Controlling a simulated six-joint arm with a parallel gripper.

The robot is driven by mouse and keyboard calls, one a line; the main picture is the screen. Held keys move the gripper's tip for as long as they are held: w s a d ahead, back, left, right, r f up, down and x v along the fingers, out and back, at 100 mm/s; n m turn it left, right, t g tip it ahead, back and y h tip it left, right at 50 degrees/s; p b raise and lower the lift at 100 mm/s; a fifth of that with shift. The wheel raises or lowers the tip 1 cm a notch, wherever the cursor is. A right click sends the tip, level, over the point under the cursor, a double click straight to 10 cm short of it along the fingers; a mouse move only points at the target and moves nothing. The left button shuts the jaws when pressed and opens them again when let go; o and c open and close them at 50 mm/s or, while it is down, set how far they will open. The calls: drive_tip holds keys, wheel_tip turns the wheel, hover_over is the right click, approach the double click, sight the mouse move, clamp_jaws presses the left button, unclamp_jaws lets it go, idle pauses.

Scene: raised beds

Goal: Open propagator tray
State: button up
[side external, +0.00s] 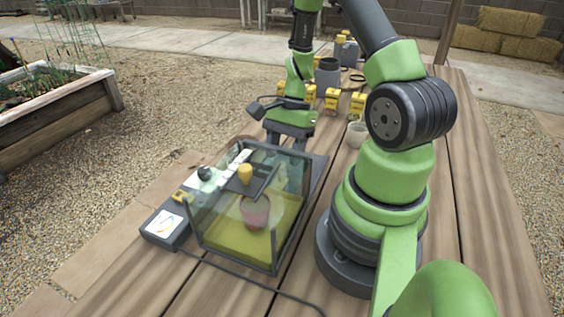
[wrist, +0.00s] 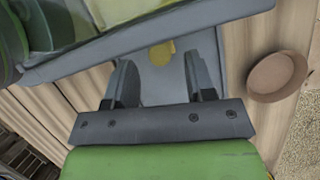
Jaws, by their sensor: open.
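The propagator (side external: 277,240) is a clear box with a dark frame and a yellow-green floor, standing on the wooden table. A pinkish pot (side external: 255,211) is inside it, and a yellow cylinder (side external: 246,173) shows near a dark panel at its top. My gripper (wrist: 160,60) is open, with nothing visibly held between its fingers. In the side view it is low at the far end of the propagator, its fingertips hard to make out. In the wrist view, a grey surface with a yellow piece (wrist: 162,53) lies beyond the fingers. I cannot tell whether the fingers touch anything.
A control box with a white face (side external: 163,225) sits at the propagator's left, and a cable runs along the table front. A small pale pot (side external: 357,134) stands to the right. Several yellow packets (side external: 332,98) and a grey pot (side external: 327,76) stand farther back. The right tabletop is clear.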

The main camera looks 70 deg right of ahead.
drive_tip(key=shift+x, duration=1.35)
drive_tip(key=shift+c, duration=0.2)
clamp_jaws()
drive_tip(key=d, duration=1.5)
drive_tip(key=shift+s+d, duration=0.1)
drive_tip(key=shift+d, duration=0.3)
drive_tip(key=shift+o, duration=0.2)
unclamp_jaws()
drive_tip(key=v, duration=1)
